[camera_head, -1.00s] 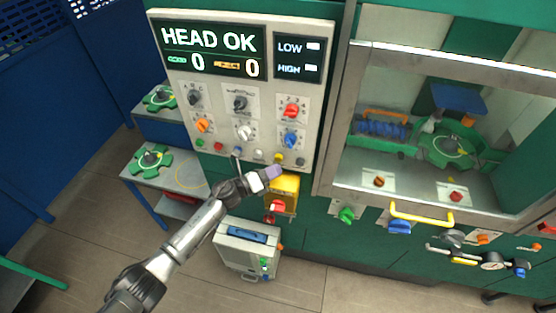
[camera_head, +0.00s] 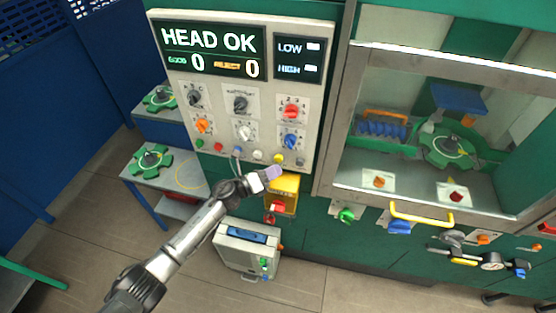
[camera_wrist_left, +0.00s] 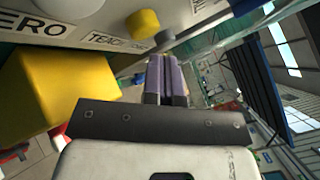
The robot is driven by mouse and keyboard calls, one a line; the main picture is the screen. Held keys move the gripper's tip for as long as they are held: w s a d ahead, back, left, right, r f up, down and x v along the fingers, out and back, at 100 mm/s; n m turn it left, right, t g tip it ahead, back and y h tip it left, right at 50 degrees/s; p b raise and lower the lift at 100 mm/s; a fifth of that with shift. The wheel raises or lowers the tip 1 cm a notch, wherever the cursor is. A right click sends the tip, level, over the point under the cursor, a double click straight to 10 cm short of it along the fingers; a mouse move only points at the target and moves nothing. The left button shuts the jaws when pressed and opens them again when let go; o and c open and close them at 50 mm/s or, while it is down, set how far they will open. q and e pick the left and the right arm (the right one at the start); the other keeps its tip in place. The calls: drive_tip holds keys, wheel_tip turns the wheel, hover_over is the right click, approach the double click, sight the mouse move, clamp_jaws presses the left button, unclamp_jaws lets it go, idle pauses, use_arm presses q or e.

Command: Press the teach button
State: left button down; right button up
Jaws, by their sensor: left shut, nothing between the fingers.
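The grey control panel (camera_head: 178,105) carries a row of coloured buttons along its lower edge. The yellow button (camera_head: 279,158) stands by the TEACH label, which shows in the left wrist view beside the same yellow button (camera_wrist_left: 143,22). My left gripper (camera_head: 275,172) is just below this button in the head view, its purple fingers shut and empty. In the left wrist view the fingertips (camera_wrist_left: 166,58) are below and slightly right of the button, and look apart from it. The exact gap is hard to tell. My right gripper is not in view.
A yellow box (camera_head: 286,186) juts out under the panel, close beside my left fingers; it looms large in the left wrist view (camera_wrist_left: 60,90). A white button (camera_head: 258,155) and a grey button (camera_head: 300,162) flank the yellow one. A grey case (camera_head: 246,256) stands on the floor below.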

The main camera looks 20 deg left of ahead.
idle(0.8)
use_arm(q)
drive_tip(key=shift+w+b, duration=0.4)
drive_tip(key=shift+b, duration=0.05)
drive_tip(key=shift+w+a+b, duration=0.1)
drive_tip(key=shift+w+b, duration=0.35)
idle(0.6)
drive_tip(key=shift+s, duration=0.15)
drive_tip(key=shift+s+p, duration=0.55)
drive_tip(key=shift+s, duration=0.15)
drive_tip(key=shift+s+d+p, duration=0.15)
drive_tip(key=shift+s+p, duration=0.45)
drive_tip(key=shift+s, duration=0.65)
drive_tip(key=shift+s+d+p, duration=0.15)
drive_tip(key=shift+s+p, duration=0.45)
drive_tip(key=shift+s, duration=0.65)
